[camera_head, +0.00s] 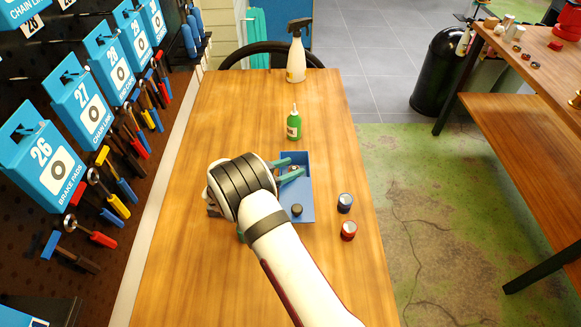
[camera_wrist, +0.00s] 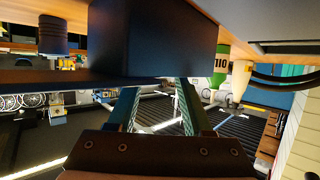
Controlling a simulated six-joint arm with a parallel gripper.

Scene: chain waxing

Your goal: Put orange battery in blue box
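The blue box (camera_head: 305,190) stands on the wooden table, and it is the large dark block in the wrist view (camera_wrist: 145,35). My gripper (camera_head: 292,170) reaches over its left wall at the far half. The two teal fingers stand apart, with a visible gap between them (camera_wrist: 158,95); the box wall hides their tips in the wrist view. A small dark item shows at the fingertips, too small to name. A dark round-topped cylinder (camera_head: 296,210) is in the near part of the box. I cannot make out a clearly orange battery.
A tool wall is on the left.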

